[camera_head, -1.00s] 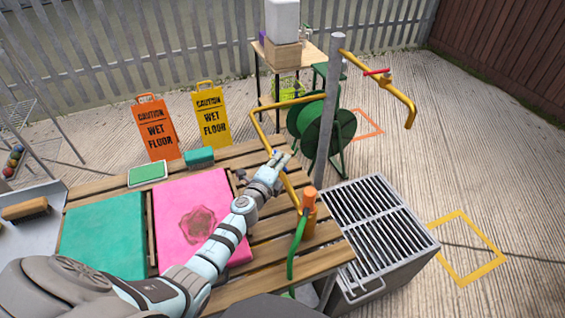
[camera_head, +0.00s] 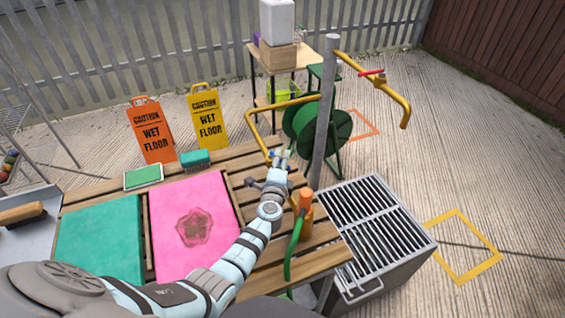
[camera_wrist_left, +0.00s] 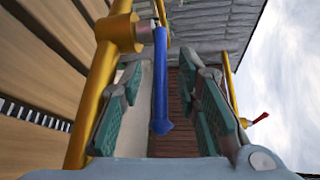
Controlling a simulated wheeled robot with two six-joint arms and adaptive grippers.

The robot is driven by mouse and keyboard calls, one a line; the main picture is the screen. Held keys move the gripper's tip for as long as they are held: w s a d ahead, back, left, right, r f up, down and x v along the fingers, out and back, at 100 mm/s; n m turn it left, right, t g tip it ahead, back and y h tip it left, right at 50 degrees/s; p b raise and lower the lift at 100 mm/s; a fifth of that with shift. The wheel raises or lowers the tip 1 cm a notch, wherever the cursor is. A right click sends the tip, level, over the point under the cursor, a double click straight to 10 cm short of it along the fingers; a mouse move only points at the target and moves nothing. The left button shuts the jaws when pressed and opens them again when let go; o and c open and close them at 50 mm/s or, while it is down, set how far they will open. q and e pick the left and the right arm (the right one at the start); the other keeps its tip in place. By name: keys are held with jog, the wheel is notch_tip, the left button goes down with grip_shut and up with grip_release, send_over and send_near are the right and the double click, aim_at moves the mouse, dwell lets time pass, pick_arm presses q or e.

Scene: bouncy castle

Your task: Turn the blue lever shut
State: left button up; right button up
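The blue lever (camera_wrist_left: 160,85) shows clearly in the left wrist view. It runs down the picture from a valve on the yellow pipe (camera_wrist_left: 97,85). My left gripper (camera_wrist_left: 166,100) is open, with its teal finger pads on either side of the lever and visible gaps to it. In the head view my left gripper (camera_head: 281,156) is at the bent yellow pipe (camera_head: 257,132) above the slatted table and largely hides the lever there. My right gripper is not in view.
A grey post (camera_head: 326,110) carries a second yellow pipe with a red lever (camera_head: 372,72). A green hose with an orange end (camera_head: 304,200) stands near my left forearm. A pink mat (camera_head: 195,195) lies on the table, and a metal grate (camera_head: 375,215) stands right of it.

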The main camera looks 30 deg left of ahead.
pick_arm(q)
jog(key=shift+s, duration=0.15)
jog(key=v, duration=1.1)
jog(key=shift+s+d, duration=0.15)
jog(key=shift+s, duration=0.2)
jog(key=shift+r, duration=0.1)
jog(key=shift+c, duration=0.4)
